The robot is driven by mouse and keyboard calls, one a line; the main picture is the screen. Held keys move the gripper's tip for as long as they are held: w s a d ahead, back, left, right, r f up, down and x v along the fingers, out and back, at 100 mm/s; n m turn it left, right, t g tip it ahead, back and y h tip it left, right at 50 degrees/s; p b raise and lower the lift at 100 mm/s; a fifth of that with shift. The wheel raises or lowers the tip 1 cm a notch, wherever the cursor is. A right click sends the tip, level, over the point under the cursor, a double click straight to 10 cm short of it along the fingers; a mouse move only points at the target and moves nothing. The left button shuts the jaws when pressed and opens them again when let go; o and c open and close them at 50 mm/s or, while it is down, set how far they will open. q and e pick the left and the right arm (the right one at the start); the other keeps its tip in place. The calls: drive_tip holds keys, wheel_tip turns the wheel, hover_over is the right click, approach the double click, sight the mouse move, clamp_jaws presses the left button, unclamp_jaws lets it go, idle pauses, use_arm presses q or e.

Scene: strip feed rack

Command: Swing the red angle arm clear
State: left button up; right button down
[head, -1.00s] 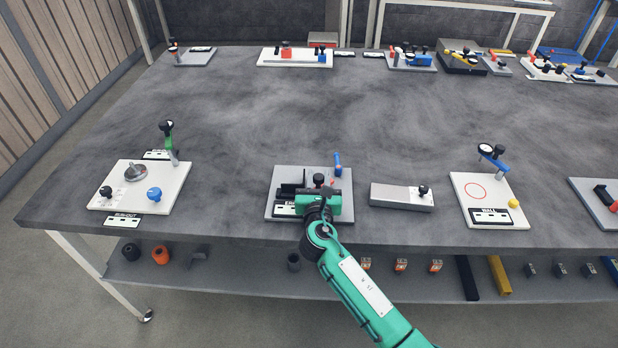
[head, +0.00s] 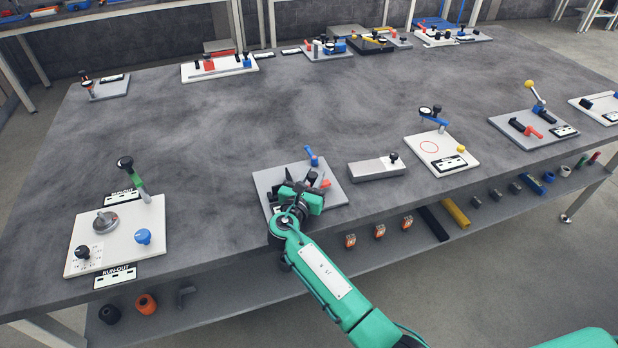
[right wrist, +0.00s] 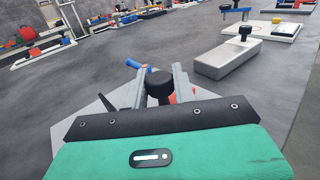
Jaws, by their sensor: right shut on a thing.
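A grey fixture plate (head: 338,196) lies near the front edge of the table. My right gripper (head: 308,186) is over it, shut on a black knob (right wrist: 160,88), which shows between the two fingers in the right wrist view. A small part of the red angle arm (head: 324,184) shows beside the knob; most of it is hidden by my gripper. A blue lever (head: 312,157) stands at the plate's back edge. My left gripper is not in view.
A grey block with a black knob (head: 376,168) lies just right of the plate. Farther right is a white plate with a red circle (head: 441,165). The run-out plate (head: 118,235) is at left.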

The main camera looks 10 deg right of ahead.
drive_tip(key=shift+s+m+g+h, duration=0.15)
drive_tip(key=shift+m+g+h, duration=0.15)
drive_tip(key=shift+m+h, duration=0.15)
idle(0.3)
drive_tip(key=c, duration=1.2)
unclamp_jaws()
